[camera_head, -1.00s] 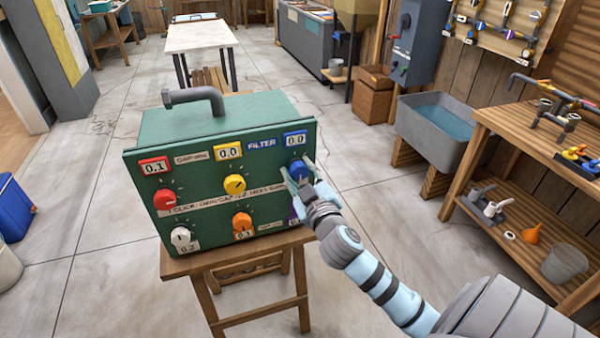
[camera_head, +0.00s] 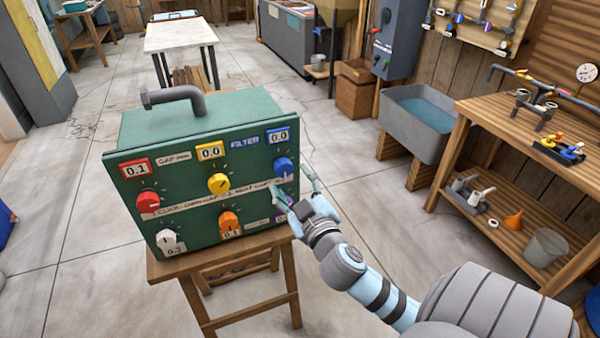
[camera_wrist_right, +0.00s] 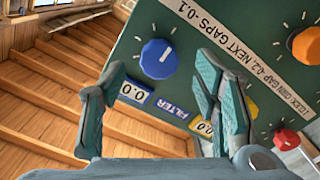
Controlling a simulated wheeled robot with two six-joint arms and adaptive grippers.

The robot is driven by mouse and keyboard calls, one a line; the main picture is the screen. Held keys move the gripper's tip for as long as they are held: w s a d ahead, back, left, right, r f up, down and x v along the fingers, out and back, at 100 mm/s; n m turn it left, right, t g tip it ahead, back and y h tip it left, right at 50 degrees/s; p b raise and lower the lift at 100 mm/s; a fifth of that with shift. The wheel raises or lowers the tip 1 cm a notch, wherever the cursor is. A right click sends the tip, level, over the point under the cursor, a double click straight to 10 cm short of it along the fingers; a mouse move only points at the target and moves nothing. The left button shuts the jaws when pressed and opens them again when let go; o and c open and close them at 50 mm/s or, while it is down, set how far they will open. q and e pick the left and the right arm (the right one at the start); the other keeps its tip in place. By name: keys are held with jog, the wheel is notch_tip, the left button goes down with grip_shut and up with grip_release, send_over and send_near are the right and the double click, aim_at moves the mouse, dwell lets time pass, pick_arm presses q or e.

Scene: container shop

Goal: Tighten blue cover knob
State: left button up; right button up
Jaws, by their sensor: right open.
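The blue knob (camera_head: 283,168) is at the upper right of the green box's (camera_head: 205,125) front panel, below a blue-framed display (camera_head: 278,137) reading 0.0. The blue knob also shows in the right wrist view (camera_wrist_right: 158,59), its white mark pointing up and slightly right there. My right gripper (camera_head: 292,181) is open and empty, just in front of and slightly below the blue knob, apart from it. In the wrist view its fingers lie either side of the knob's line of sight. My left gripper is not in view.
The panel also bears a red knob (camera_head: 147,201), a yellow knob (camera_head: 218,183), a white knob (camera_head: 166,239) and an orange knob (camera_head: 229,222). A purple knob is partly hidden behind my gripper. The box stands on a wooden stool (camera_head: 172,268). A workbench (camera_head: 487,126) is at right.

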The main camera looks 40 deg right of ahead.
jog(key=v, duration=0.6)
jog(key=shift+s, duration=0.3)
jog(key=shift+a, duration=0.1)
